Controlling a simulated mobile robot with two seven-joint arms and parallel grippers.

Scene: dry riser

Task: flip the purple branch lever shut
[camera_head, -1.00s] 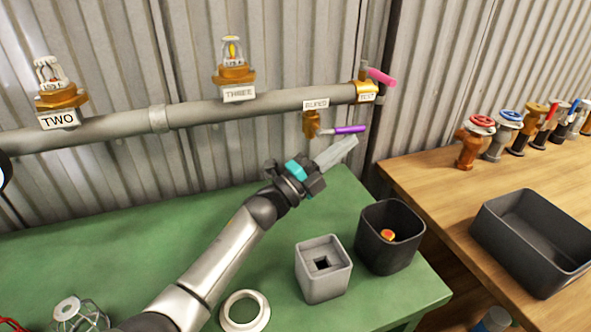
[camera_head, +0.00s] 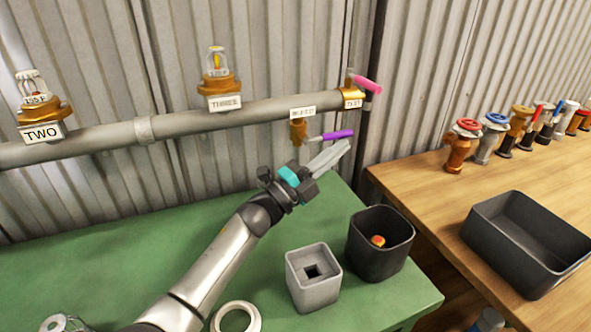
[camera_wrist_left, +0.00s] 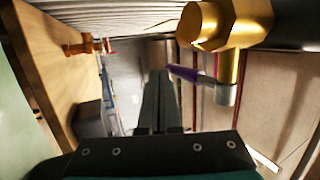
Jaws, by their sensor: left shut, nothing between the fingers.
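The purple branch lever (camera_head: 337,134) sticks out to the right from a brass valve (camera_head: 298,132) under the grey pipe, below a small white label. It lies roughly level. In the left wrist view the lever (camera_wrist_left: 184,73) points left from its grey end beside the brass body (camera_wrist_left: 228,25). My left gripper (camera_head: 345,146) is shut and empty, with its fingertips just below and near the lever's tip. In the left wrist view the closed fingers (camera_wrist_left: 159,78) end close to the purple tip; I cannot tell whether they touch. My right gripper is not in view.
A pink lever (camera_head: 367,84) sits at the pipe's right end. Sprinkler heads stand on the pipe (camera_head: 200,120). A grey block (camera_head: 313,290) and dark bin (camera_head: 375,262) stand on the green table (camera_head: 130,230). The wooden bench (camera_head: 420,185) holds several valves and a tray (camera_head: 480,240).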

